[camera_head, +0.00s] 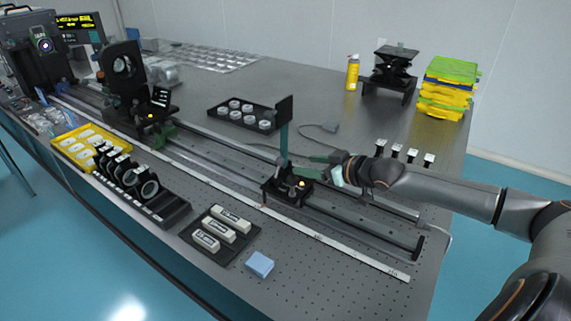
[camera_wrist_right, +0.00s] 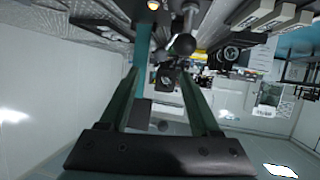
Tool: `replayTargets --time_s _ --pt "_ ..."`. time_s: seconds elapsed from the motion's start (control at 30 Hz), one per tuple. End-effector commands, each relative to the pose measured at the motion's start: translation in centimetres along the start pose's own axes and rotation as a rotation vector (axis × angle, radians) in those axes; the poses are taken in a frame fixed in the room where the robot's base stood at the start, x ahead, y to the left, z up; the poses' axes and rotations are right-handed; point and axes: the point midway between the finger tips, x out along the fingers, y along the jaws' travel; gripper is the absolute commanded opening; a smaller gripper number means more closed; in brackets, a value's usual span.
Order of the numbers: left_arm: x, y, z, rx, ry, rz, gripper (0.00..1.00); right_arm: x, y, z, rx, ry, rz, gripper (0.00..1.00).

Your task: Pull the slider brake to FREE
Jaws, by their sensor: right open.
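The slider (camera_head: 285,190) is a black carriage on the long rail, with a teal post and a dark upright plate (camera_head: 284,108). A small amber light (camera_head: 301,184) shows on it and also appears at the top of the wrist view (camera_wrist_right: 153,4). A black ball knob (camera_wrist_right: 183,45) on a pale stem is in the wrist view, near the right fingertip; I take it for the brake lever's knob. My right gripper (camera_head: 313,166) is open just right of the post, its green fingers (camera_wrist_right: 160,74) pointing at the slider. Contact cannot be told. No brake lettering is legible. My left gripper is out of view.
The rail (camera_head: 350,226) runs along the table, with a white scale (camera_head: 340,246) in front. Nearby are a dark tray of white blocks (camera_head: 246,236), a blue block (camera_head: 260,263), a tray of round parts (camera_head: 235,124) and several small posts (camera_head: 397,149). A second carriage (camera_head: 135,105) stands far left.

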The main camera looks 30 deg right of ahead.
Motion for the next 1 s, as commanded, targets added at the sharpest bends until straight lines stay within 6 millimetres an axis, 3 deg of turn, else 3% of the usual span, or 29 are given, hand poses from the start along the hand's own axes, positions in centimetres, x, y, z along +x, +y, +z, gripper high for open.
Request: replayTargets --time_s 0.7,1.0 --pt "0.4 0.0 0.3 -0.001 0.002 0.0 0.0 8.0 -0.2 -0.1 0.002 0.002 -0.003 0.64" --pt "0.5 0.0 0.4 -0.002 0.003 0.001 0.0 9.3 -0.2 -0.1 -0.002 0.001 -0.004 0.64"
